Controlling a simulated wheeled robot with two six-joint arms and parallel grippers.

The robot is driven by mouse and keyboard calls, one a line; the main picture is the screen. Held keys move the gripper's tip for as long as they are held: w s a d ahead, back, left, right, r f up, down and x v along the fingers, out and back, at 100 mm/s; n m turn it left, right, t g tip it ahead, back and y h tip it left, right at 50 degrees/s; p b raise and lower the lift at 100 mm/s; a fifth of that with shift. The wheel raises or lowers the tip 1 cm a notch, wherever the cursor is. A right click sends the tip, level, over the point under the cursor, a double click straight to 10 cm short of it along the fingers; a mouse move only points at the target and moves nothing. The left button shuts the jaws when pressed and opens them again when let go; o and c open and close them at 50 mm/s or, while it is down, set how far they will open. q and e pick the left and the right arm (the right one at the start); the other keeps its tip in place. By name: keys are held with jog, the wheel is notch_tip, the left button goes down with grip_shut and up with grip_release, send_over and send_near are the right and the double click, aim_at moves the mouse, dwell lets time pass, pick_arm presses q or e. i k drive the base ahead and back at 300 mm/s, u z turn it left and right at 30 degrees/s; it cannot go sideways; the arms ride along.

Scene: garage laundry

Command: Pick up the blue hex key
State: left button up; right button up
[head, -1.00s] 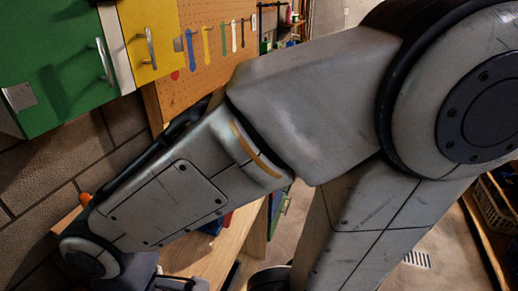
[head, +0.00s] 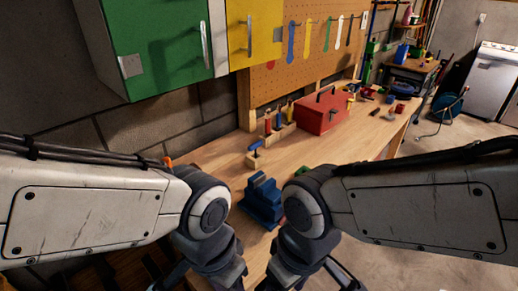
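A small blue T-shaped tool (head: 255,148), which looks like the blue hex key, stands upright in a small wooden block on the workbench, left of the middle of the head view. My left gripper (head: 212,272) is low in the picture, nearer to me than the tool and apart from it. My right gripper (head: 296,272) is beside it, also low and apart from the tool. The fingers of both run toward or past the bottom edge, so their opening is unclear. I see nothing held.
A blue vise (head: 262,203) stands on the wooden workbench (head: 213,160) between my arms. Behind are a holder with screwdrivers (head: 279,129) and a red toolbox (head: 324,111). Green (head: 155,45) and yellow (head: 256,30) cabinets hang above. Loose tools lie at the bench's far end.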

aim_at(256, 145)
jog(key=u, duration=3.55)
jog(key=k, duration=1)
jog(key=z, duration=1.8)
jog(key=i, duration=0.5)
jog(key=z, duration=0.05)
